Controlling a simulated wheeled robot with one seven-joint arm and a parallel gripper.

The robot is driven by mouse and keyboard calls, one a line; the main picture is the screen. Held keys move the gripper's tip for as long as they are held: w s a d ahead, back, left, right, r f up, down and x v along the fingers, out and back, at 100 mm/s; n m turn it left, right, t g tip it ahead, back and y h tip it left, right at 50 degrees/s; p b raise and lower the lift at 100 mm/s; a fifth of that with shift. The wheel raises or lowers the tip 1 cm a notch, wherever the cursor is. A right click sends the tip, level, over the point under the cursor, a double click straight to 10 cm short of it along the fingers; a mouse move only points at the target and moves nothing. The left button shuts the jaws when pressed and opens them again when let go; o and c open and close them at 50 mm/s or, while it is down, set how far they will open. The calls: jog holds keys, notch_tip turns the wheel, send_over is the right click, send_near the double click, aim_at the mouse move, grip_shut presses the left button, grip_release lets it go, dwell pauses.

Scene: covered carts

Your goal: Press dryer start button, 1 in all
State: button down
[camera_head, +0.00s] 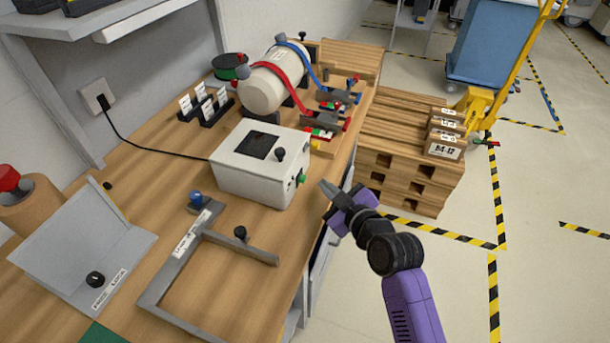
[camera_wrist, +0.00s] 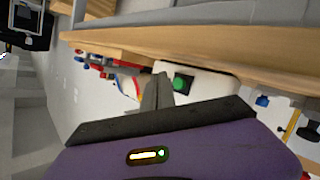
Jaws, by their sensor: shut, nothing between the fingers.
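The dryer looks to be the white box (camera_head: 262,165) on the wooden bench, with a dark square window and a black knob on top. A green button (camera_head: 301,180) sits on its right side face. In the wrist view the green button (camera_wrist: 182,84) shows just right of my fingertips, on the white box (camera_wrist: 208,82). My gripper (camera_head: 326,188) is shut and empty, a little to the right of the button in the head view and apart from it. It also shows in the wrist view (camera_wrist: 161,78).
A grey metal frame (camera_head: 178,268) with knobs lies in front of the box. Stacked pallets (camera_head: 412,135) stand right of the bench. A black cord (camera_head: 150,146) runs from the wall socket to the box.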

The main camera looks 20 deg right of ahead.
jog(key=shift+w+a, duration=0.5)
jog(key=shift+a, duration=0.2)
dwell(1.6)
jog(key=shift+w+a, duration=0.25)
jog(key=shift+a, duration=0.1)
jog(key=shift+w+a, duration=0.3)
jog(key=shift+a, duration=0.1)
dwell(1.0)
jog(key=shift+s+d, duration=0.55)
jog(key=shift+d, duration=0.15)
